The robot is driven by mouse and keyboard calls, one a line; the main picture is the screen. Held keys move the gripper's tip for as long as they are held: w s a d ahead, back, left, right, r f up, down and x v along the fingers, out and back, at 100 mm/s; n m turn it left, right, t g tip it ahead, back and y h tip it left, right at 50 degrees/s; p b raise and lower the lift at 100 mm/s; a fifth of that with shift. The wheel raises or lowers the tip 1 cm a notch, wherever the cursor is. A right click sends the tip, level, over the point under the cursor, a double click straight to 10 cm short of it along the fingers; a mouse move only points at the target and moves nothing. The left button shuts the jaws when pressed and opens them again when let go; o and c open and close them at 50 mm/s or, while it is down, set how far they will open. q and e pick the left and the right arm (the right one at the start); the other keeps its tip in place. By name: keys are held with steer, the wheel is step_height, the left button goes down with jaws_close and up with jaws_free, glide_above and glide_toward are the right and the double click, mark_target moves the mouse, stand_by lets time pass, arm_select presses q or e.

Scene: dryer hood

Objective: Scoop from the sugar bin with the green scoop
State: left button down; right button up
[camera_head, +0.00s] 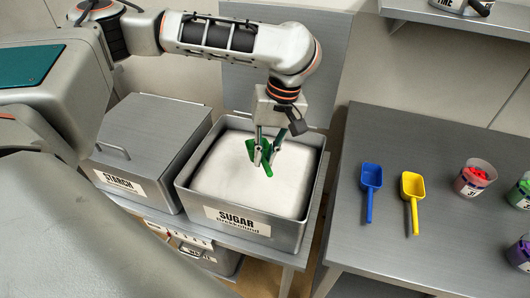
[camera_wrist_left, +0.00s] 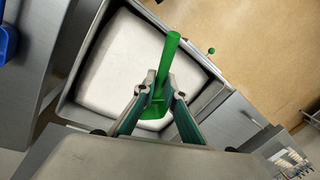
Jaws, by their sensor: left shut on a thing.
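The open sugar bin (camera_head: 318,190) is a grey metal box labelled SUGAR, filled with white sugar (camera_head: 225,180). My left gripper (camera_head: 266,157) is over the right part of the bin, shut on the green scoop (camera_head: 267,170). In the left wrist view the scoop's green handle (camera_wrist_left: 170,50) sticks out past the fingertips (camera_wrist_left: 162,85), with the white sugar behind it. The scoop's bowl is mostly hidden between the fingers. I cannot tell whether the scoop touches the sugar. My right gripper is not in view.
A closed starch bin (camera_head: 150,135) stands left of the sugar bin. On the steel table (camera_head: 370,260) at the right lie a blue scoop (camera_head: 370,190) and a yellow scoop (camera_head: 412,198). A cup with red contents (camera_head: 473,180) and other cups stand farther right. A shelf (camera_head: 450,18) hangs above.

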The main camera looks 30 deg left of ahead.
arm_select(q)
steer(key=w+a+f+t+y, duration=0.1)
steer(key=w+a+f, duration=0.1)
steer(key=f, duration=0.5)
steer(key=w+a+f+t+y, duration=0.1)
steer(key=w+a+f, duration=0.15)
steer(key=f, duration=0.55)
steer(key=shift+t+y, duration=0.6)
steer(key=shift+t, duration=0.1)
steer(key=shift+s+d+r, duration=0.2)
steer(key=shift+d+r, duration=0.05)
steer(key=shift+r, duration=2)
steer(key=shift+s+d+r, duration=0.2)
steer(key=shift+r, duration=2.05)
steer(key=shift+s+d+r, duration=0.2)
steer(key=shift+d+r, duration=0.05)
steer(key=shift+r, duration=2)
